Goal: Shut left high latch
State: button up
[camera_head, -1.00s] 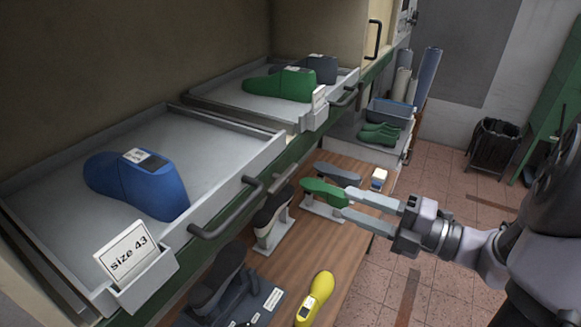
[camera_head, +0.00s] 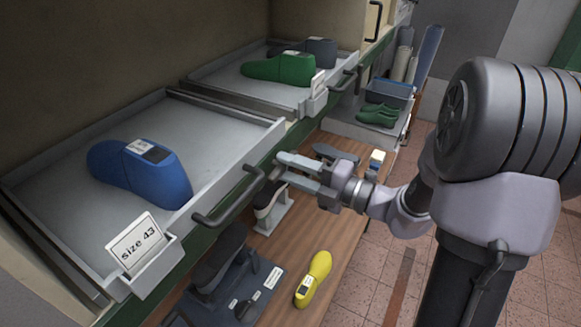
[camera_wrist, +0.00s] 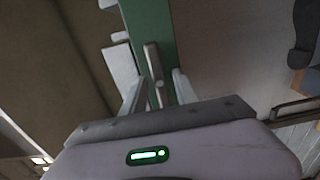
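The latch, a grey-brown metal lever (camera_wrist: 153,62) with a small round knob below it, sits on the green rail (camera_wrist: 163,25) in the wrist view. In the head view the rail runs along the front of the high trays. My gripper (camera_head: 281,168) is open at this rail, just right of the near tray's handle (camera_head: 228,202). In the wrist view my gripper (camera_wrist: 157,82) has one finger on each side of the latch's lower part. I cannot tell whether either finger touches it. In the head view the fingers mostly hide the latch.
The near tray (camera_head: 225,118) holds a blue shoe last (camera_head: 150,172) and a "size 43" card (camera_head: 137,243). A farther tray holds a green last (camera_head: 280,69). Red floor tiles are clear at right.

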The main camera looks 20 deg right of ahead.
grip_shut()
jog(key=shift+n, duration=0.3)
jog(key=n+b, duration=0.2)
jog(key=n, duration=0.1)
jog(key=shift+f+n, duration=0.15)
jog(key=shift+n, duration=0.25)
jog(key=n+b, duration=0.3)
jog(key=shift+n, duration=0.3)
jog(key=n+b, duration=0.5)
jog(key=shift+f, duration=0.1)
jog(key=n+b, duration=0.3)
jog(key=shift+r+n+b, duration=0.2)
jog(key=shift+n+b, duration=0.6)
jog(key=shift+b, duration=0.05)
jog(key=shift+r+n, duration=0.1)
jog(key=shift+n, duration=0.2)
